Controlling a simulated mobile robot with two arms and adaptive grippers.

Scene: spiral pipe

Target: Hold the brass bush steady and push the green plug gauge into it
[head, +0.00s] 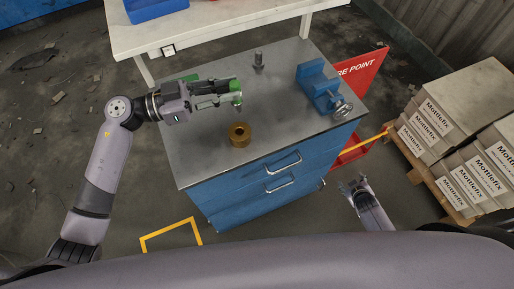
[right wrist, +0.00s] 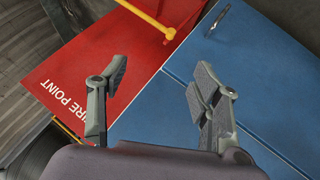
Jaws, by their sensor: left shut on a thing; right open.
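The brass bush (head: 239,139) stands upright on the grey top of the blue cabinet, near its front edge, with its dark bore facing up. My left gripper (head: 228,93) is shut on the green plug gauge (head: 235,87) and holds it above and slightly behind the bush, apart from it. A small grey tip shows below the green part. My right gripper (head: 353,186) is open and empty, low in front of the cabinet's right side. Its two spread fingers show in the right wrist view (right wrist: 158,82), with nothing between them. The bush is outside that view.
A blue vise (head: 317,85) stands at the right of the cabinet top (head: 195,153), with a grey metal post (head: 258,60) at the back. A red fire point sign (head: 362,68) and stacked boxes (head: 440,110) stand to the right. The cabinet top around the bush is clear.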

